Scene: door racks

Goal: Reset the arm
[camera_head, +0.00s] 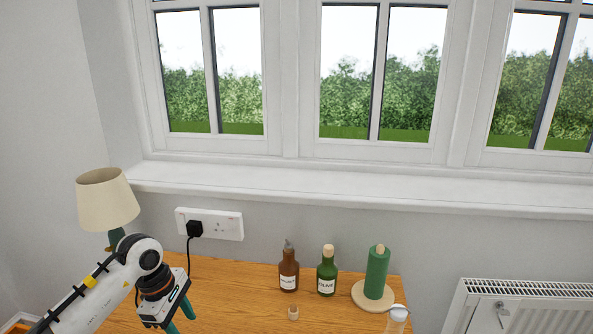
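My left arm comes in from the lower left, white with an orange-brown wrist. Its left gripper (180,318) points down over the left part of the wooden tabletop (240,290). Its two green fingers stand apart, with nothing seen between them; the lower tips are near the bottom edge of the picture. My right arm and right gripper are out of view.
A lamp (107,200) stands behind my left arm. A brown bottle (289,270), green olive bottle (326,273), small cork-coloured piece (293,313), green roll on a holder (377,272) and clear jar (397,318) stand rightward. A radiator (525,308) is beyond.

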